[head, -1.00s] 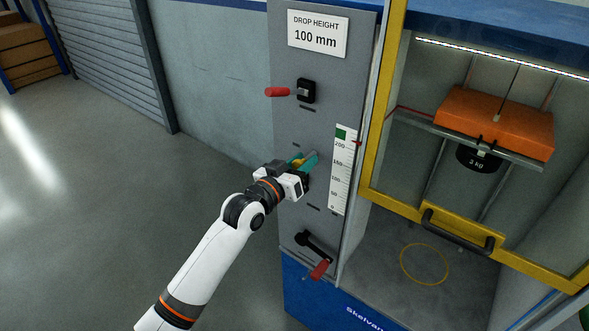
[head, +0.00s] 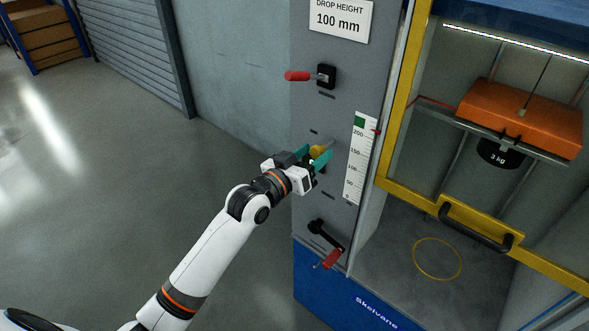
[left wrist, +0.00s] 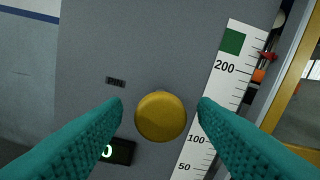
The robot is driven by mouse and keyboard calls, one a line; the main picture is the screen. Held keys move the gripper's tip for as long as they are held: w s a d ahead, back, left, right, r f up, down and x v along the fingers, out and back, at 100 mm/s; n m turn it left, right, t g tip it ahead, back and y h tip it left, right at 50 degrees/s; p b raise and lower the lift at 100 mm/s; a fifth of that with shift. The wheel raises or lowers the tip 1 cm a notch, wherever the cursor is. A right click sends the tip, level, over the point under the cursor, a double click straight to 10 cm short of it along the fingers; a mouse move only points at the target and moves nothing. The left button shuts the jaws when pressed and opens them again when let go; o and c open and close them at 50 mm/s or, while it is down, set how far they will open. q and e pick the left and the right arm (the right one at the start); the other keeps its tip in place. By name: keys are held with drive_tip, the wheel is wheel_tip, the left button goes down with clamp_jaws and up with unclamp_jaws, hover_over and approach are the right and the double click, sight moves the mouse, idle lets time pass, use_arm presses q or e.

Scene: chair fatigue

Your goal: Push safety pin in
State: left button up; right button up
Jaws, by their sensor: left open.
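The safety pin shows as a round yellow knob (left wrist: 160,116) on the grey machine panel, beside a small "PIN" label (left wrist: 115,82) in the left wrist view. In the head view the yellow knob (head: 317,151) is partly hidden by my gripper. My left gripper (head: 318,156) is open, with its teal fingers on either side of the knob. In the left wrist view the fingertips (left wrist: 160,108) flank the knob with narrow gaps; I cannot tell whether either touches it. My right gripper is not in view.
A red-handled lever (head: 299,76) sits above and a red-handled crank (head: 329,260) below on the panel. A height scale (head: 360,160) is to the right. Behind the yellow-framed door (head: 404,90) hangs an orange block (head: 520,115) with a 3 kg weight (head: 499,155). Open floor lies left.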

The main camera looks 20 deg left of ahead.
use_arm(q)
drive_tip(key=b+v, duration=0.1)
drive_tip(key=v, duration=0.8)
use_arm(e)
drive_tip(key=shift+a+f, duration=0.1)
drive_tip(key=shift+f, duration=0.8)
use_arm(q)
drive_tip(key=shift+c, duration=0.3)
